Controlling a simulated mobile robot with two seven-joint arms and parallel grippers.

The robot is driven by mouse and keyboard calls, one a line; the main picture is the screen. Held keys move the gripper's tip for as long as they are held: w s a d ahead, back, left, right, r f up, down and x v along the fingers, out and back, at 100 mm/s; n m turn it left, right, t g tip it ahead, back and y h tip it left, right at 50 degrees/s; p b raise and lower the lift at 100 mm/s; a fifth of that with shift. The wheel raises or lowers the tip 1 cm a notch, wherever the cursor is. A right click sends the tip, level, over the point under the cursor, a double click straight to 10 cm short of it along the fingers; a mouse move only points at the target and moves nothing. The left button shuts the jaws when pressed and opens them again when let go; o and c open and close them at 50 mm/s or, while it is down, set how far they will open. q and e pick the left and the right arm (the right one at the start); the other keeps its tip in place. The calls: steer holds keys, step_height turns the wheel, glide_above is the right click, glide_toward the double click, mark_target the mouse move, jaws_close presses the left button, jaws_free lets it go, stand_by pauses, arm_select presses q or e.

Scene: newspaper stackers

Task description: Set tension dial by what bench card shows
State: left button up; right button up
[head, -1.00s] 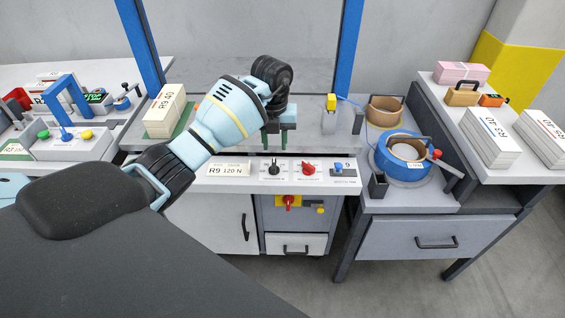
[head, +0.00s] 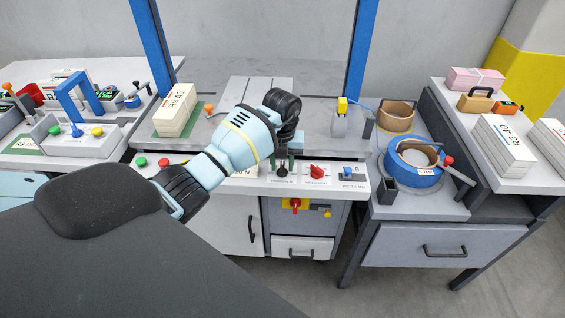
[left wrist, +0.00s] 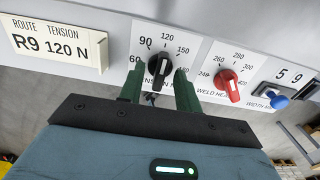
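The bench card (left wrist: 60,44) reads "ROUTE TENSION R9 120 N" in the left wrist view; in the head view my arm mostly covers it. The black tension dial (left wrist: 160,68) sits right of the card, on a plate marked with numbers including 60, 90, 120 and 150. Its knob stands roughly upright in the picture; its exact setting is hard to tell. My left gripper (left wrist: 159,88) is open, its green fingers on either side of the dial with gaps visible. In the head view the left gripper (head: 284,163) is at the front panel by the dial. My right gripper is not in view.
A red weld dial (left wrist: 229,86) is close right of the tension dial, then a blue width knob (left wrist: 277,102). Green and red buttons (head: 152,161) are left on the panel. A paper stack (head: 176,112) and blue posts stand behind. A strap reel (head: 411,165) is at right.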

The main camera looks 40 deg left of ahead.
arm_select(q)
jaws_close()
stand_by(0.4)
steer(key=m, duration=0.2)
steer(key=shift+a+m, duration=0.1)
steer(key=shift+m, duration=0.3)
steer(key=m, duration=0.4)
steer(key=shift+b, duration=0.3)
steer(key=shift+m, duration=1.1)
